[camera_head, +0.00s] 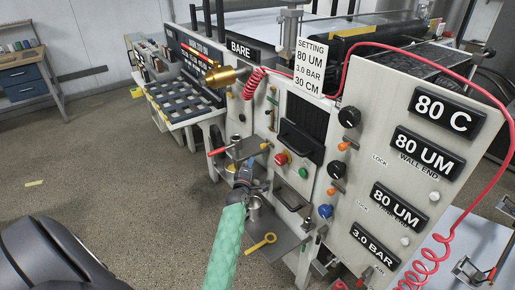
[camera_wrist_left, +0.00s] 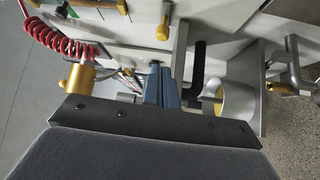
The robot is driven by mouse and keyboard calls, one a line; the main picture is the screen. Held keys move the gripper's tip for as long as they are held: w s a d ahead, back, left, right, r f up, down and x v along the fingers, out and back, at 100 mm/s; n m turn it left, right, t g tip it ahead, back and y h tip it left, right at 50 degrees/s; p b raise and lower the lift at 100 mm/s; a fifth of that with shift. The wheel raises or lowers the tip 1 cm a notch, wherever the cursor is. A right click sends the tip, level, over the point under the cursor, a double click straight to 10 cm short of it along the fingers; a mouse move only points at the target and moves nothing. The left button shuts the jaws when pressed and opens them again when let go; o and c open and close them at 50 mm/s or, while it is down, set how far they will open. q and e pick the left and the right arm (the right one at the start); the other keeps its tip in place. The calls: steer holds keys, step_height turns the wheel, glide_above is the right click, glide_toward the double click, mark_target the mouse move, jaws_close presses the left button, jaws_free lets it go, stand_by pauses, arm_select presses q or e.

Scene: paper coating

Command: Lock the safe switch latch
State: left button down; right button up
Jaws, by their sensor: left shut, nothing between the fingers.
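No part is clearly labelled as the safe switch latch. My left gripper (camera_head: 246,168) is low in front of the panel, left of the red button and empty. In the left wrist view its blue fingers (camera_wrist_left: 161,88) are together, just left of a black handle (camera_wrist_left: 197,75) on a grey bar. Contact with the bar cannot be told. My right gripper is out of view.
A yellow tool (camera_head: 261,244) lies on a low shelf. A red coiled hose (camera_head: 430,258) hangs at right. The floor (camera_head: 110,165) at left is mostly clear.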

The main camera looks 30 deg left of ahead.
mark_target(257, 152)
arm_select(q)
steer(key=shift+r, duration=0.1)
